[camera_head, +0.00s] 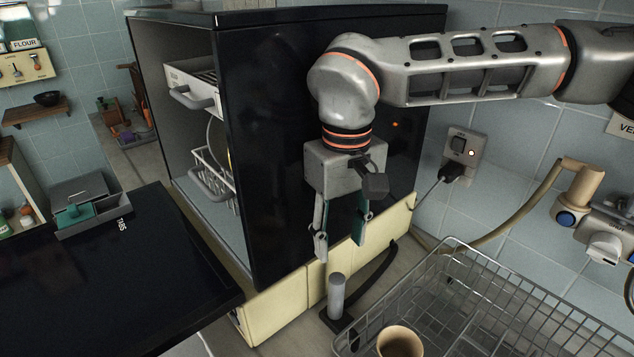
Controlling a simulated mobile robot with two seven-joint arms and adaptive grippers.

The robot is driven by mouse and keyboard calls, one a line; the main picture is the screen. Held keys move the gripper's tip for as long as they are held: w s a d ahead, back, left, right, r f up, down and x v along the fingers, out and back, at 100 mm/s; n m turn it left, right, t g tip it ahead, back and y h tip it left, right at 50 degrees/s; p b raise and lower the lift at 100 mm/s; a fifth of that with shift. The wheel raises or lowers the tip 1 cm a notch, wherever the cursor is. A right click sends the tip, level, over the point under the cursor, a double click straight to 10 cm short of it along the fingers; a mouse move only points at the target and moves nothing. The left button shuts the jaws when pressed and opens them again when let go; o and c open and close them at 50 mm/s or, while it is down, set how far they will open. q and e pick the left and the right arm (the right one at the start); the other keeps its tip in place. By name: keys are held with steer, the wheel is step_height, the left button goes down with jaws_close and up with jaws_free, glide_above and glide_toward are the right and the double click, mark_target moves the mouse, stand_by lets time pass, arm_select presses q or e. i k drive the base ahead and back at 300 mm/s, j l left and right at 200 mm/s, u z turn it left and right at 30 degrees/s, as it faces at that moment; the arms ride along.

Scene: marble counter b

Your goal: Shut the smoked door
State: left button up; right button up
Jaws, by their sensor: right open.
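The smoked door (115,275) is a glossy black panel at the lower left. It lies folded down, open, in front of the black countertop dishwasher (270,150). A grey dispenser box (90,212) with a green part sits at the door's far end. The open cavity shows a pulled-out upper rack (190,88) and a lower white rack (215,178). My right gripper (340,240) is open and empty, pointing down beside the dishwasher's black side panel, well to the right of the door. Whether it touches the panel I cannot tell. My left gripper is out of view.
A wire basket (480,300) with a tan cup (400,342) fills the lower right. A grey post (337,297) on a black base stands below my right gripper. A wall socket (462,150) with a plug and a tap (580,190) are at the right.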

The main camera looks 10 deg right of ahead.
mark_target(136, 277)
steer(key=k+j, duration=0.15)
steer(key=k, duration=0.35)
steer(key=k+j, duration=0.15)
steer(key=k, duration=0.35)
steer(key=k+j, duration=0.15)
steer(key=k, duration=0.3)
